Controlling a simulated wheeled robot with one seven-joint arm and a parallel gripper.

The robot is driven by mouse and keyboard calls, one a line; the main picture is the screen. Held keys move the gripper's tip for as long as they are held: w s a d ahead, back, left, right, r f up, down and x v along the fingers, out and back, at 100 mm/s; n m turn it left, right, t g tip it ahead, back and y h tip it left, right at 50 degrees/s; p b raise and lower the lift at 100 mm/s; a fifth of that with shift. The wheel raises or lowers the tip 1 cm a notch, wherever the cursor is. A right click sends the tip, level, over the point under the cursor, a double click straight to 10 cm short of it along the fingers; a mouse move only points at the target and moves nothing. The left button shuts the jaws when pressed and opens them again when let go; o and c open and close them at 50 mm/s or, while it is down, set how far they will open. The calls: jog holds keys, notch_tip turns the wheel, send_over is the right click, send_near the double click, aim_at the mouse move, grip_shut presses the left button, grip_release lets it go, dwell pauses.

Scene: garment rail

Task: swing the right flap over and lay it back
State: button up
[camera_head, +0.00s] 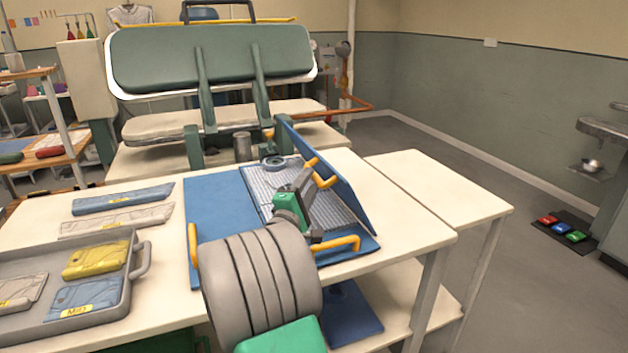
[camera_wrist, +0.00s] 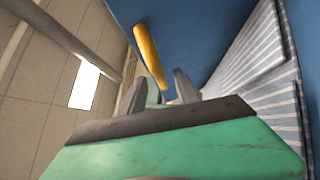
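The blue folding board (camera_head: 212,205) lies on the white table with a pale striped garment (camera_head: 335,212) on its middle. Its right flap (camera_head: 345,190) stands steeply raised, and an orange handle (camera_head: 325,181) sticks out from it. My gripper (camera_head: 304,178) is over the garment, on the left side of the raised flap, near that handle. In the wrist view my gripper's two grey fingers (camera_wrist: 166,88) are apart, with the flap's orange handle (camera_wrist: 147,50) reaching down towards the gap between them. Whether they touch it is unclear. The flap (camera_wrist: 190,35) fills the top there.
A grey tray (camera_head: 138,283) with folded, labelled garments stands at the left, and more folded garments (camera_head: 122,200) lie behind it. A pressing machine (camera_head: 210,60) stands behind the board. A lower white side table (camera_head: 440,185) at the right is clear.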

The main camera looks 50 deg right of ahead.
aim_at(314, 175)
jog(key=x, duration=0.4)
jog(key=shift+a, duration=0.1)
grip_shut()
dwell(1.3)
